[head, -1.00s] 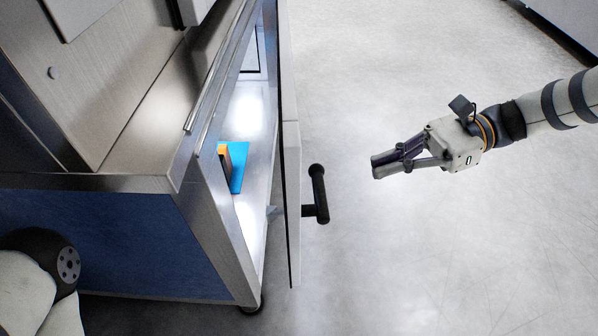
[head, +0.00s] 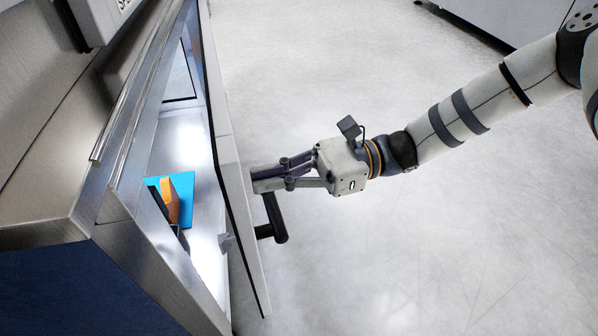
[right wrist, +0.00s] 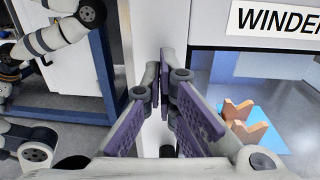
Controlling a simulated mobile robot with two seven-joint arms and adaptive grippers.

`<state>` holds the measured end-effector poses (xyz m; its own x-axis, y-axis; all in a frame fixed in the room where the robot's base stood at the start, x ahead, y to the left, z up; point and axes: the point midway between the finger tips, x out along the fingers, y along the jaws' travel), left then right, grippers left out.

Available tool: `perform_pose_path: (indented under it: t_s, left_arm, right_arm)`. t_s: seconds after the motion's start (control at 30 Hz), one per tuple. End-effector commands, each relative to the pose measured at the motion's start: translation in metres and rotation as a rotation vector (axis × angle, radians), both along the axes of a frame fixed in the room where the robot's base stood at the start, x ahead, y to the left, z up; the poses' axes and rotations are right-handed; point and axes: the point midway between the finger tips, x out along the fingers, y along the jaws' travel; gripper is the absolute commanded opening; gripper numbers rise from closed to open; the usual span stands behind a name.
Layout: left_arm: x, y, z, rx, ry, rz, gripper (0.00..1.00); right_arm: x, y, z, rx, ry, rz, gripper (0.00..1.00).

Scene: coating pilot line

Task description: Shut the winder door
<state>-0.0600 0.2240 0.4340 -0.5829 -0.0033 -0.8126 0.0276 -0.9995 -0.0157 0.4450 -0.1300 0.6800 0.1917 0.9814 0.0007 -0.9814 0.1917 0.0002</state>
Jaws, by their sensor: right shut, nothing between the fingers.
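The winder door (head: 232,190) stands ajar in the head view, a pale panel seen nearly edge-on with a gap between it and the cabinet (head: 150,265). Its black bar handle (head: 275,218) sticks out from the outer face. My right gripper (head: 256,179) is shut and empty. Its fingertips are at the door's outer face, just above the handle; I cannot tell whether they touch. In the right wrist view, the shut fingers (right wrist: 165,88) point along a pale panel, with the open cabinet to the right. My left gripper is not in view.
Inside the cabinet, a blue sheet (head: 184,188) with an orange piece (head: 168,200) lies on the bright floor. A grey latch-like part (head: 225,243) sits in the door gap. A sign reading "WINDER" (right wrist: 278,18) is above the opening. The floor right of the door is clear.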

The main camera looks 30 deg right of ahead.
Motion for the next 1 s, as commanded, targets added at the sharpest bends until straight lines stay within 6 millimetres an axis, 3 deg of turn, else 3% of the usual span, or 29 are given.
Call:
perform_pose_path:
  t_s: [0.47, 0.57, 0.8, 1.0]
  left_arm:
    - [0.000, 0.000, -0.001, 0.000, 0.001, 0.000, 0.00]
    - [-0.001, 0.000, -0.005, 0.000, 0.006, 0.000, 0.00]
    - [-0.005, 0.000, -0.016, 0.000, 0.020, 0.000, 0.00]
    - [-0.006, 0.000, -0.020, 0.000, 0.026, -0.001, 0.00]
  right_arm:
    - [0.002, 0.009, 0.000, -0.001, 0.000, 0.000, 0.00]
    - [0.007, 0.024, -0.002, -0.002, -0.004, 0.001, 0.00]
    - [0.022, 0.085, -0.004, -0.001, -0.005, -0.001, 0.00]
    - [0.025, 0.115, -0.001, -0.001, 0.000, 0.004, 0.00]
